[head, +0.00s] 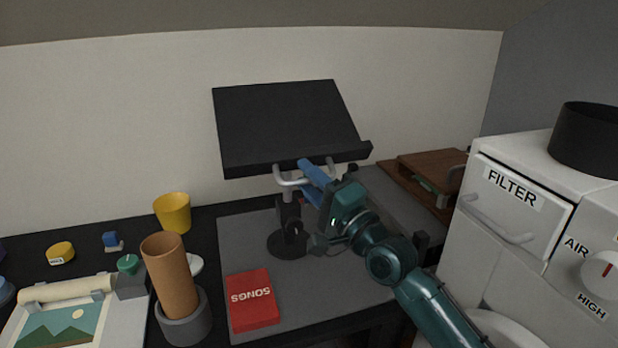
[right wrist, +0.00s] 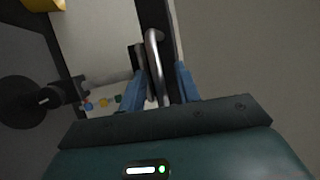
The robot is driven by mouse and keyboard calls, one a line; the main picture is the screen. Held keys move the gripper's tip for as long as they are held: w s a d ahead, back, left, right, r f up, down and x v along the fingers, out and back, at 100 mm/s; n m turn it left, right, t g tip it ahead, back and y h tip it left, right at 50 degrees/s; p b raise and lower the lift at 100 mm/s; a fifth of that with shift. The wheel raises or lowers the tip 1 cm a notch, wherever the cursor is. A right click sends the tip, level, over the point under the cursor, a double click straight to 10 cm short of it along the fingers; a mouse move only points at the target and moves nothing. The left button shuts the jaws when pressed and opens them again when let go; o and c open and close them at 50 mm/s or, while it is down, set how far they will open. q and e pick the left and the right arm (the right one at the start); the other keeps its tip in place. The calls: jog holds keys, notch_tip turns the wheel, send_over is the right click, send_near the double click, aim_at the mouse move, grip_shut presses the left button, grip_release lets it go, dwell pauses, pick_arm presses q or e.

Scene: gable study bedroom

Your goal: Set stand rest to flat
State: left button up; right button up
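The stand has a black rest (head: 285,125), a broad panel that leans back with a ledge along its lower edge. It sits on a short post over a round black base (head: 287,245). A grey handle (head: 284,182) hangs under the ledge. My right gripper (head: 308,182) is at this handle, with its blue fingers apart. In the right wrist view the handle (right wrist: 154,65) runs between the open fingers (right wrist: 162,88), with a gap showing on the right side; whether the left finger touches it I cannot tell. My left gripper is not in view.
A red SONGS book (head: 252,301) lies on the grey mat in front of the stand. A brown tube in a grey holder (head: 183,318), a yellow cup (head: 173,212) and a picture are at left. A white FILTER machine (head: 520,200) stands right, a wooden box (head: 425,172) behind.

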jog(key=shift+w, duration=0.1)
jog(key=shift+c, duration=0.3)
grip_shut()
